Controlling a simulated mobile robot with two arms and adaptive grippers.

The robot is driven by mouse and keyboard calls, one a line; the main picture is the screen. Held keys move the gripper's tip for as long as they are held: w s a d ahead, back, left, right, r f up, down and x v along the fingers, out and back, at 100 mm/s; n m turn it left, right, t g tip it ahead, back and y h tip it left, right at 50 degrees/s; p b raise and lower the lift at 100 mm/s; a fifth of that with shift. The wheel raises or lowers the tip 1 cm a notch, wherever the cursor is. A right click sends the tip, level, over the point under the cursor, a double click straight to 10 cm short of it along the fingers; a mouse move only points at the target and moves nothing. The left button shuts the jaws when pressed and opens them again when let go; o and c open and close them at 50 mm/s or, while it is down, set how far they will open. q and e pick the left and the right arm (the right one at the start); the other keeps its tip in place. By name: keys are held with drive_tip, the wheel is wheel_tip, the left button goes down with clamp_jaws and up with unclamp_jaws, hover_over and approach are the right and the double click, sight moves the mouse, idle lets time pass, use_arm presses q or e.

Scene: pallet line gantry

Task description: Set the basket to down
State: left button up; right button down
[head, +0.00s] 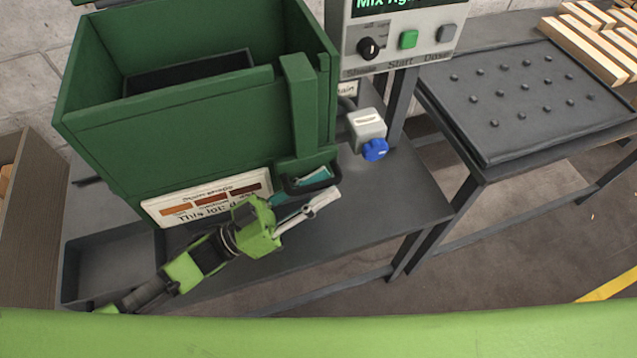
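A deep green tank (170,150) stands on the dark bench, open at the top. Inside it a dark rectangular part (190,73), perhaps the basket, shows low behind the front wall. A green upright slide (301,105) is on the tank's front, with a dark handle (335,178) and a teal patch at its lower end. My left gripper (305,195) is at this handle, its light finger lying just in front of and below it. The other finger is not clear, so I cannot tell whether it grips the handle. My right gripper is out of view.
A control panel (400,40) with a black knob and green and grey buttons stands right of the tank. Below it is a grey fitting with a blue knob (375,150). A studded dark table (535,95) with wooden slats (590,45) is at right. An empty dark tray (115,262) is lower left.

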use_arm(q)
drive_tip(key=shift+a+r, duration=0.1)
drive_tip(key=v, duration=0.7)
drive_tip(key=shift+a, duration=0.15)
drive_tip(key=shift+s, duration=0.15)
idle(0.4)
